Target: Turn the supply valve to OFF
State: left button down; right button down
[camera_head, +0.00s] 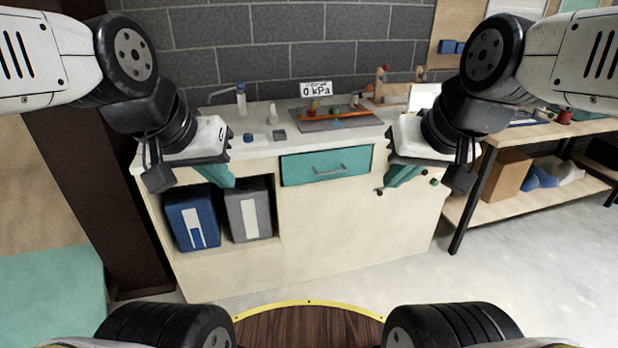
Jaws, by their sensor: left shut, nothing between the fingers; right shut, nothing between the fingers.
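A dark board (350,122) lies on the counter at the back, carrying an orange bar or pipe (335,117) and small red and green knobs. I cannot tell which fitting is the supply valve or how it is set. A white sign (316,88) reading "0 kPa" stands behind the board. My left gripper (220,176) is shut and empty, in front of the counter's left part. My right gripper (396,180) is shut and empty, in front of the counter's right end. Both are apart from the board's fittings.
The counter cabinet (350,220) has a teal drawer (326,166) with a handle. A blue bin (192,218) and a grey bin (249,214) stand in its open bay. A faucet (240,96) and small items stand at the counter's left. A shelf table with a cardboard box (507,176) is at right.

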aim_at(248, 137)
jog(key=i+j+u, duration=0.15)
jog(key=i+j, duration=0.25)
jog(key=i+j+u, duration=0.15)
jog(key=i+j, duration=0.25)
jog(key=i, duration=0.2)
jog(key=i+j+u, duration=0.15)
jog(key=i+j, duration=0.15)
jog(key=i, duration=0.2)
